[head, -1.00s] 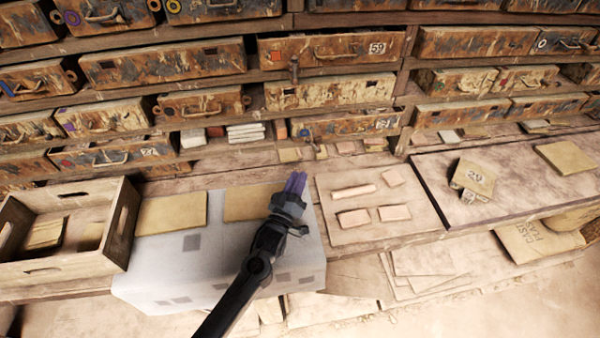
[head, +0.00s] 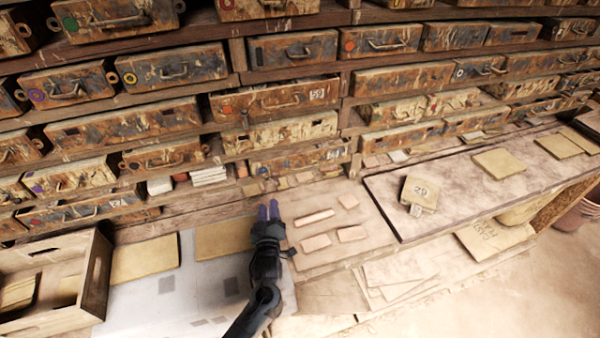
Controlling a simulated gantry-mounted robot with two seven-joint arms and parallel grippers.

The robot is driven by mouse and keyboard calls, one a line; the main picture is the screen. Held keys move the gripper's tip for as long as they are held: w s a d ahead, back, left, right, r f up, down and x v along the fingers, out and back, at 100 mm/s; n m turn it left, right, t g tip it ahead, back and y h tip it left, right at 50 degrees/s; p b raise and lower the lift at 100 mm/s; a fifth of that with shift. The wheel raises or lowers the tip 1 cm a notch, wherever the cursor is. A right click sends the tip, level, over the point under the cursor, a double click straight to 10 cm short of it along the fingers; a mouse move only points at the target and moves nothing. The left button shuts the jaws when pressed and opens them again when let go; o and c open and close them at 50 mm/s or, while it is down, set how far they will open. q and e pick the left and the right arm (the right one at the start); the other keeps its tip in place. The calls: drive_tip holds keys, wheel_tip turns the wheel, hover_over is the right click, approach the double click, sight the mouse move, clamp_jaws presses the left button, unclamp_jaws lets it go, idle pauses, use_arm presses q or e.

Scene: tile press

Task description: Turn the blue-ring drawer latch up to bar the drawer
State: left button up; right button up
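The drawer with the blue ring (head: 301,157) is in the lowest row at the middle of the rack and looks closed. Its blue ring (head: 263,170) shows at its lower left corner. A small latch piece (head: 268,183) seems to hang just below the ring, but it is too small to tell its exact angle. My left gripper (head: 268,208) is over the bench in front of the drawer, fingers pointing toward the rack. Its purple fingers show a narrow gap, with nothing between them. It is apart from the latch. My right gripper is not in view.
A wooden crate (head: 92,287) stands at the left. Tan tiles (head: 145,259) lie on the bench beside a grey sheet (head: 180,300). A board (head: 340,225) with pale pieces lies right of the gripper. A tile marked 29 (head: 420,191) lies further right. Drawers fill the rack above.

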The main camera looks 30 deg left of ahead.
sight(272, 180)
use_arm(q)
drive_tip(key=r+p+x, duration=0.1)
drive_tip(key=x, duration=0.9)
drive_tip(key=shift+a, duration=0.15)
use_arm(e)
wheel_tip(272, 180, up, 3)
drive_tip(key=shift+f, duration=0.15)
use_arm(q)
drive_tip(key=shift+s, duration=0.2)
